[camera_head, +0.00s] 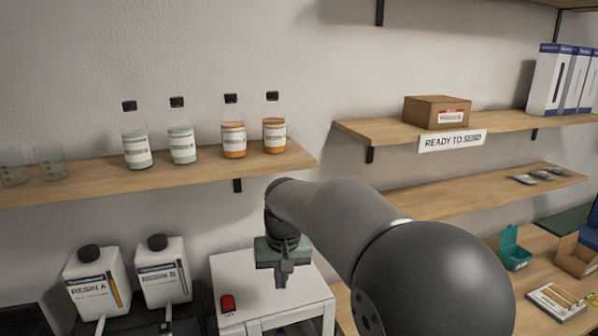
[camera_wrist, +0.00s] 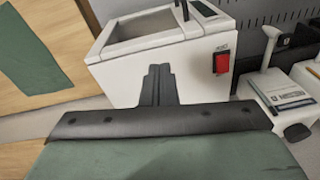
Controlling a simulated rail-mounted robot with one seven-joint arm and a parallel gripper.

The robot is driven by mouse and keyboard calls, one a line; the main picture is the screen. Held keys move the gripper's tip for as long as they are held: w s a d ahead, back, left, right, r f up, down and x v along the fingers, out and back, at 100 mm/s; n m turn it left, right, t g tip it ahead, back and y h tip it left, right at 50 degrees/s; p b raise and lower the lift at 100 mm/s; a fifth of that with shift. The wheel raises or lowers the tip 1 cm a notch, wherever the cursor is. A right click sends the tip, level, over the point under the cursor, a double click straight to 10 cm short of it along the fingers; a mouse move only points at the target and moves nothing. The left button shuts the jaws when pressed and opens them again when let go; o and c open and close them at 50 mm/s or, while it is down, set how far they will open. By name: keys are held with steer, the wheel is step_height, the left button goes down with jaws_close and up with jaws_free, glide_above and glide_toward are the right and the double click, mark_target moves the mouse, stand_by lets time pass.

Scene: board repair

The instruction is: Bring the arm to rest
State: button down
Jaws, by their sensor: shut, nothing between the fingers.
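My gripper (camera_head: 283,279) hangs at the end of my arm, pointing down in front of the white machine in the head view. Its fingers are together and hold nothing. In the wrist view my gripper (camera_wrist: 158,72) shows as two dark fingers side by side, with the white machine (camera_wrist: 150,75) behind them. The white machine (camera_head: 300,292) has a red switch (camera_head: 228,302) at its left, which also shows in the wrist view (camera_wrist: 221,62). My arm crosses the middle of the head view and hides part of the wall and the bench behind it.
White jugs marked Resin A (camera_head: 92,285) and Resin B (camera_head: 162,272) stand left of the machine. A shelf (camera_head: 80,180) above holds several jars and glasses. A cardboard box (camera_head: 437,111) sits on the right shelf. A green box (camera_head: 515,255) is on the bench at right.

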steer(key=s+d+m, duration=0.1)
steer(key=s+d, duration=0.8)
steer(key=d, duration=0.2)
steer(key=s+d+f, duration=0.2)
steer(key=s+d, duration=0.2)
steer(key=s, duration=0.4)
steer(key=s+d+f+m, duration=0.1)
steer(key=s+d+f, duration=0.2)
steer(key=s, duration=0.6)
steer(key=shift+d+m+h, duration=0.3)
steer(key=shift+d+h, duration=0.1)
steer(key=shift+d, duration=0.7)
steer(key=c, duration=2.1)
jaws_free()
steer(key=shift+w, duration=0.1)
steer(key=shift+c, duration=0.2)
